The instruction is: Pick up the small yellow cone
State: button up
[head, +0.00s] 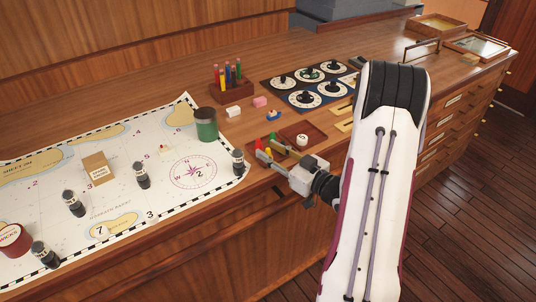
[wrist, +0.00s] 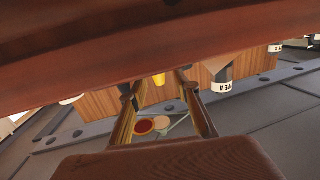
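In the wrist view a small yellow thing, likely the yellow cone (wrist: 159,79), shows between and just beyond the fingertips, its upper part cut off by a brown surface. In the head view a bit of yellow (head: 267,151) shows close to the fingers, beside a red cone (head: 259,143) and a green cone (head: 272,138). My gripper (head: 264,158) is low at the front edge of the chart table. In the wrist view its fingers (wrist: 162,95) stand apart with a gap on each side of the yellow. Contact is not visible.
A small tray (head: 313,131) with a white disc lies right of the cones. A black labelled bottle (head: 238,162) stands left on the chart (head: 120,215), with a green cup (head: 206,124) behind it. Dial panels (head: 310,84) lie farther back.

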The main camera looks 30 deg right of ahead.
jog(key=shift+w+a, duration=0.15)
jog(key=shift+w, duration=0.5)
grip_shut()
